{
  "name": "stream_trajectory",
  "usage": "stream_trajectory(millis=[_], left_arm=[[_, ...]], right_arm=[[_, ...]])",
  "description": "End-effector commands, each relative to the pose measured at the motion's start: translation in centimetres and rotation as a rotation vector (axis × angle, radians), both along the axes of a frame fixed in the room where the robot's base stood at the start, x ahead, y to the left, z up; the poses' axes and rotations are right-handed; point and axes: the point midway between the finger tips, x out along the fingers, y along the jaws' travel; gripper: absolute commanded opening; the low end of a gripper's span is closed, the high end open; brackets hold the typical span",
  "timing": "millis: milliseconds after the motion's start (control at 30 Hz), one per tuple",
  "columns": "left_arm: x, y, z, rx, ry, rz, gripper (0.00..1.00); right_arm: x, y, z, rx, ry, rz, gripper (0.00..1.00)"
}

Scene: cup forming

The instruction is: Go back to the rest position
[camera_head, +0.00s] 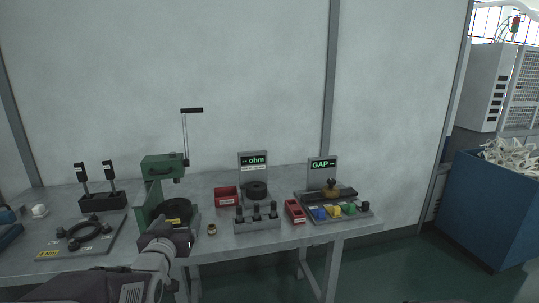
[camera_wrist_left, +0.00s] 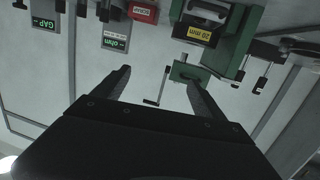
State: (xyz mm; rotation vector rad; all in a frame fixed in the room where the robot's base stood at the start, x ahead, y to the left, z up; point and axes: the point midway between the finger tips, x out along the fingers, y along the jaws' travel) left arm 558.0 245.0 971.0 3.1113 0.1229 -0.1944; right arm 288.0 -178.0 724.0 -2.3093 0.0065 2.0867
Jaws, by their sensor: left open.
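My left gripper (camera_head: 168,236) is at the front edge of the grey table, in front of the green press (camera_head: 163,166). It covers part of the press's lower front in the head view. In the left wrist view, which is upside down, its two fingers (camera_wrist_left: 158,77) are spread apart with nothing between them. The press's green body and its yellow "20 mm" label (camera_wrist_left: 196,34) show beyond the fingers there. My right gripper is in neither view.
On the table (camera_head: 262,247) are a small brass ring (camera_head: 212,229), red bins (camera_head: 226,196), an "ohm" display (camera_head: 253,162), a "GAP" display (camera_head: 322,165) with coloured buttons, and a black ring fixture (camera_head: 84,233) at left. A blue bin (camera_head: 490,215) stands on the right.

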Motion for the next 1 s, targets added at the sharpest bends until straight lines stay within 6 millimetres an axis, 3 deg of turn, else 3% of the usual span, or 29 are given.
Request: stream_trajectory(millis=[167,267,400,500,633,733,800,1000], left_arm=[[-2.6,-3.2,-6.3,-0.024,0.233,-0.044,0.82],[-5.3,-4.7,-10.7,-0.033,0.407,-0.061,0.82],[-11.2,-6.2,-17.1,-0.043,0.702,-0.079,0.82],[-16.2,-6.6,-20.7,-0.05,0.913,-0.079,0.82],[-22.5,-6.6,-23.7,-0.068,1.158,-0.069,0.82],[-27.2,-6.7,-24.7,-0.074,1.348,-0.071,0.82],[-27.1,-6.7,-20.9,-0.071,1.348,-0.074,0.82],[-27.1,-6.7,-14.1,-0.072,1.345,-0.074,0.82]], right_arm=[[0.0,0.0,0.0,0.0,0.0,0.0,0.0],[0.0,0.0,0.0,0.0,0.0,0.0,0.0],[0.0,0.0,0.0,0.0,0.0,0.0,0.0],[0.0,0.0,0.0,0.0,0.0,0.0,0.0],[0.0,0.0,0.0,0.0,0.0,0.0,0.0],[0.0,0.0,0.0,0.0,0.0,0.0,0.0],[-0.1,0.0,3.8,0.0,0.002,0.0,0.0],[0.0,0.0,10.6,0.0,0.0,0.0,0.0]])
